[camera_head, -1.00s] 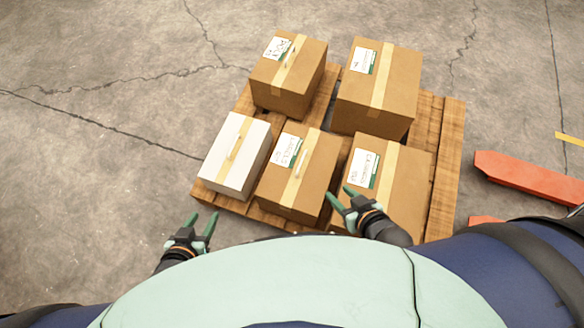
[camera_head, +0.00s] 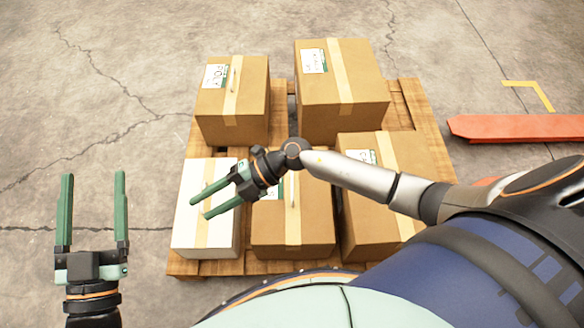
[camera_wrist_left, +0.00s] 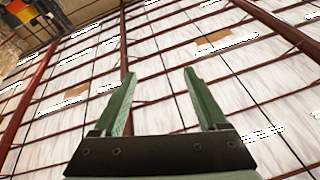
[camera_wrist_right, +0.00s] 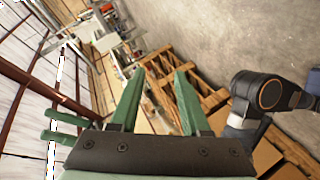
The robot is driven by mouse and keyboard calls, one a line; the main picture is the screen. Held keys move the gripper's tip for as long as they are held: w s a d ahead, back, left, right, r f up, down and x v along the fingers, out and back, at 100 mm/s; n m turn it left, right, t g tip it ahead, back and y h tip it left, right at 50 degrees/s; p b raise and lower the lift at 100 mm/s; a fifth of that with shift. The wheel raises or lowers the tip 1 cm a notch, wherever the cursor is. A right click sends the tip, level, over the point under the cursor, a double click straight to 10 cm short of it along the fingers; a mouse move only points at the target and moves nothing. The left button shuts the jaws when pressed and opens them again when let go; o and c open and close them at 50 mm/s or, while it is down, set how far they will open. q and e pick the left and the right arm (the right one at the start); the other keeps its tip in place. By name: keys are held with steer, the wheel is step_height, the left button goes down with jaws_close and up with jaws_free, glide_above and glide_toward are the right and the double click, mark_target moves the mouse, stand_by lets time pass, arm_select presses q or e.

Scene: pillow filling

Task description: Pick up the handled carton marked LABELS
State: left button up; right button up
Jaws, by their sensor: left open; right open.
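The front middle brown carton (camera_head: 318,215) has a pale handle and sits on the pallet. My right forearm and gripper hide much of its label, so I cannot read it now. My right gripper (camera_head: 200,208) is open and empty, with its fingertips above the white carton (camera_head: 185,220). My left gripper (camera_head: 93,175) is open and empty over the floor, left of the pallet. The left wrist view shows its open fingers (camera_wrist_left: 160,72) against the ceiling. The right wrist view shows the right fingers (camera_wrist_right: 160,72) with nothing between them.
A handled carton marked POLY (camera_head: 210,100) stands back left and a larger carton (camera_head: 365,85) back right. Another carton (camera_head: 405,155) stands front right. All are on the wooden pallet (camera_head: 430,150). Orange forks (camera_head: 515,128) lie to the right. Floor at left is clear.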

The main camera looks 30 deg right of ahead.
steer(key=w+d+f+n+g+h+b, duration=0.2)
steer(key=d+f+h+b, duration=0.2)
steer(key=d+f+h, duration=0.5)
arm_select(q)
steer(key=s+d+r+m+t+h+b, duration=0.2)
steer(key=s+r+m+h+b, duration=0.2)
steer(key=s+m+h, duration=0.3)
arm_select(e)
steer(key=h, duration=0.5)
glide_above(292, 186)
step_height(292, 186, down, 6)
steer(key=f, duration=0.1)
steer(key=shift+t, duration=0.4)
step_height(292, 186, down, 6)
steer(key=b, duration=0.3)
steer(key=shift+w+d, duration=0.1)
steer(key=shift+d, duration=0.05)
step_height(292, 186, down, 6)
steer(key=b, duration=0.3)
steer(key=shift+r, duration=0.2)
arm_select(q)
steer(key=shift+n+h, duration=0.3)
steer(key=shift+n, duration=0.4)
steer(key=f, duration=0.6)
steer(key=shift+w+d, duration=0.15)
steer(key=shift+w, duration=0.15)
arm_select(e)
jaws_close()
